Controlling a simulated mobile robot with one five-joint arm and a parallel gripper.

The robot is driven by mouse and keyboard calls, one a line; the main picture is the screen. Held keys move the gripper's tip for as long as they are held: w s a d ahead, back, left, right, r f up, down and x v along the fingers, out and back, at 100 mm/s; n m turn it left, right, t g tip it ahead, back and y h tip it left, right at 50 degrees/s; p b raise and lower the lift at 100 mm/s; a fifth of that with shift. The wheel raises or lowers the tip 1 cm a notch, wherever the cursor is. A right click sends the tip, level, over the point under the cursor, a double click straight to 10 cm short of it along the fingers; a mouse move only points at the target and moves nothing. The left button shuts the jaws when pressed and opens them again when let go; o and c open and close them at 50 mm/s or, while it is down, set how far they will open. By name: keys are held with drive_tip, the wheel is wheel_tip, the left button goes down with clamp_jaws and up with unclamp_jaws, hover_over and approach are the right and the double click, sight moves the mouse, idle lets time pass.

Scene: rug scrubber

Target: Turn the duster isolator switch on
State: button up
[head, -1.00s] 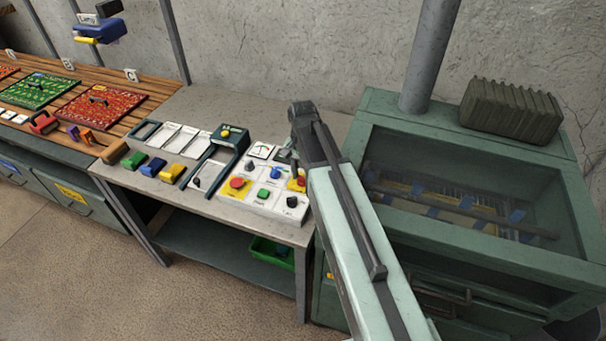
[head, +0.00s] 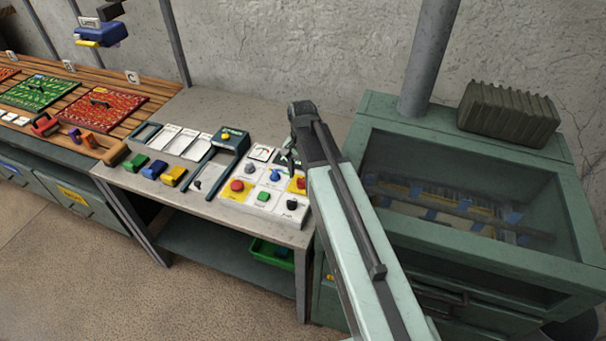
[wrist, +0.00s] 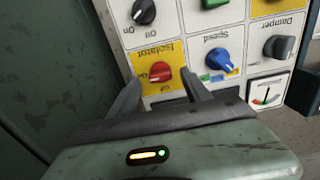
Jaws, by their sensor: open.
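The isolator switch (wrist: 161,72) is a red rotary knob on a yellow label marked Isolator, with On and Off, upside down in the wrist view. In the head view its red and yellow patch (head: 300,184) shows at the right of the white control panel (head: 233,211), partly behind my arm. My gripper (wrist: 163,80) is open, one finger on each side of the red knob in the wrist view. I cannot tell whether the fingers touch it or which way its pointer faces. My gripper (head: 291,168) is hard to make out in the head view.
Close by are the blue Speed knob (wrist: 222,62), the grey Damper knob (wrist: 280,47), a black On/Off knob (wrist: 144,12) and a gauge (wrist: 266,95). The green glass-topped machine (head: 480,265) stands right of the panel. Coloured blocks (head: 155,168) lie left of it.

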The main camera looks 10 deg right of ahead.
sight(302, 180)
wheel_tip(302, 180, up, 6)
drive_tip(key=p, duration=0.5)
drive_tip(key=shift+r, duration=0.25)
drive_tip(key=shift+f, duration=0.1)
